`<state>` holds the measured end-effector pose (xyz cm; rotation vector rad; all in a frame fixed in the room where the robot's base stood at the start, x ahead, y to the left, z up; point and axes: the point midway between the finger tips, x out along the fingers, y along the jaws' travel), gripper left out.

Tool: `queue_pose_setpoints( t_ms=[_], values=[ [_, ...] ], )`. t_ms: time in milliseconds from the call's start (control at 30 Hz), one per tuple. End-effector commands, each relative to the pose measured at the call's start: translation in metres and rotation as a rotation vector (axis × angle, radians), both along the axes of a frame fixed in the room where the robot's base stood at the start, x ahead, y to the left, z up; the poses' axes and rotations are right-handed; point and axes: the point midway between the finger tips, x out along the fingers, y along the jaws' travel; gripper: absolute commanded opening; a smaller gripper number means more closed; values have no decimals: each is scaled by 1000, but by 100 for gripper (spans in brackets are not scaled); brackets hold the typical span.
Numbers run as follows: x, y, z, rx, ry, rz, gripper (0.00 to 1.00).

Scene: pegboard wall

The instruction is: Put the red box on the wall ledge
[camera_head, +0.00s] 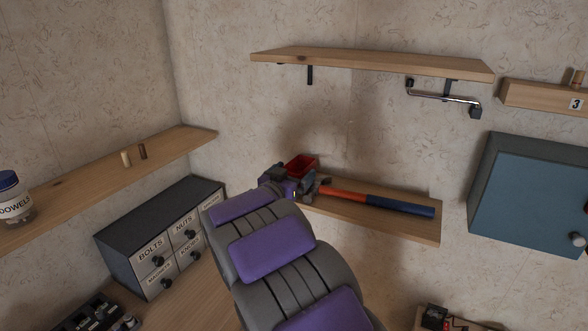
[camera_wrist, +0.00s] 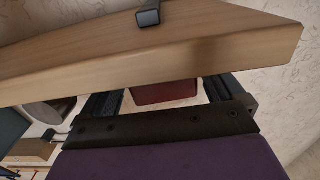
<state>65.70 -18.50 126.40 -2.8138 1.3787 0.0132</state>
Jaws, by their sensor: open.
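The small red box (camera_head: 301,165) is at the left end of the lower wall ledge (camera_head: 425,230), beside the head of a hammer. My gripper (camera_head: 296,180) is right at the box and hides its lower part, so what it rests on is not visible. In the wrist view, the red box (camera_wrist: 165,92) shows between the two dark fingers of my gripper (camera_wrist: 163,96). The fingers stand apart, with light gaps beside the box. A wooden plank (camera_wrist: 130,62) covers the upper part of the box there.
A hammer (camera_head: 375,200) with a red and blue handle lies along the lower ledge. An upper shelf (camera_head: 370,64) with a metal tool hanging beneath is above. A blue cabinet (camera_head: 535,195) is at right. A left shelf (camera_head: 95,190) and a labelled drawer unit (camera_head: 160,240) stand left.

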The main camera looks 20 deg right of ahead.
Motion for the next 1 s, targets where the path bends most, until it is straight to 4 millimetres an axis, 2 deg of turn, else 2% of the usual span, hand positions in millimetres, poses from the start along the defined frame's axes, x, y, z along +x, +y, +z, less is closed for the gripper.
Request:
queue_pose_setpoints(
  t_ms=[33,100,333,600,1000],
  values=[
    [-5,13,4,0,0,8,95],
    [-14,25,4,0,-2,8,95],
    [-38,59,3,-4,0,7,95],
    [-53,69,1,2,0,3,95],
    [-50,81,3,24,-1,46,95]
  ],
)
